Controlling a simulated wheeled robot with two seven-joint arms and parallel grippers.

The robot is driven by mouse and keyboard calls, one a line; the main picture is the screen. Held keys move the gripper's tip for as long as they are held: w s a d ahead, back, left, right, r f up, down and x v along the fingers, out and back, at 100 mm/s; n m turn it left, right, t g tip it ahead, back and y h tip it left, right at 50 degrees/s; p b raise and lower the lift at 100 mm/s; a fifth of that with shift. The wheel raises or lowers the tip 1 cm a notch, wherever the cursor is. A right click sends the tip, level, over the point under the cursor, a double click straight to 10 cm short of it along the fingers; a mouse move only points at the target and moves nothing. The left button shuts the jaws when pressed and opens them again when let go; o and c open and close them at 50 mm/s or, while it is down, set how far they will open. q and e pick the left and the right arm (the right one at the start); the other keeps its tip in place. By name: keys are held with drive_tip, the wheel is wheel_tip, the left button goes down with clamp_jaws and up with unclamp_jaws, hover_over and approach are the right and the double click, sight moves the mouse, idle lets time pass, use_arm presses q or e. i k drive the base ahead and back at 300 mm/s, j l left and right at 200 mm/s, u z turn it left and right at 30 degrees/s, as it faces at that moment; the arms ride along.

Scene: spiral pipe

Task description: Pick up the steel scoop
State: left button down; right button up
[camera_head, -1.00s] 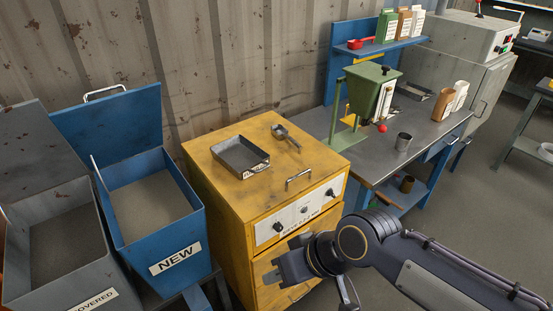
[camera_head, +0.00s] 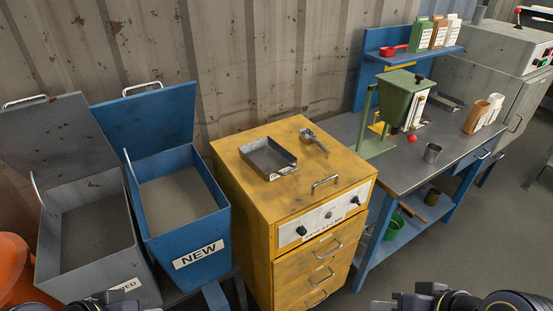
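The steel scoop (camera_head: 315,141) lies on top of the yellow cabinet (camera_head: 231,163), to the right of a grey metal tray (camera_head: 268,158). It is fully visible and nothing touches it but the cabinet top. My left gripper (camera_head: 98,302) shows only in part at the bottom left, below the bins. Both are too cut off to tell whether they are open.
A grey bin (camera_head: 90,275) and a blue bin marked NEW (camera_head: 205,270) stand open at left. A workbench (camera_head: 468,144) with a green hopper (camera_head: 403,95) and a metal cup (camera_head: 432,152) is at right.

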sight(306, 136)
drive_tip(key=k, duration=0.2)
drive_tip(key=k+u, duration=0.15)
drive_tip(key=u, duration=0.25)
drive_tip(key=k+u, duration=0.15)
drive_tip(key=u, duration=0.25)
drive_tip(key=k+j+u, duration=0.15)
drive_tip(key=u, duration=0.25)
drive_tip(key=i+l+u, duration=0.15)
drive_tip(key=l+u, duration=0.25)
drive_tip(key=l, duration=0.6)
drive_tip(key=l+u, duration=0.35)
drive_tip(key=l, duration=1.95)
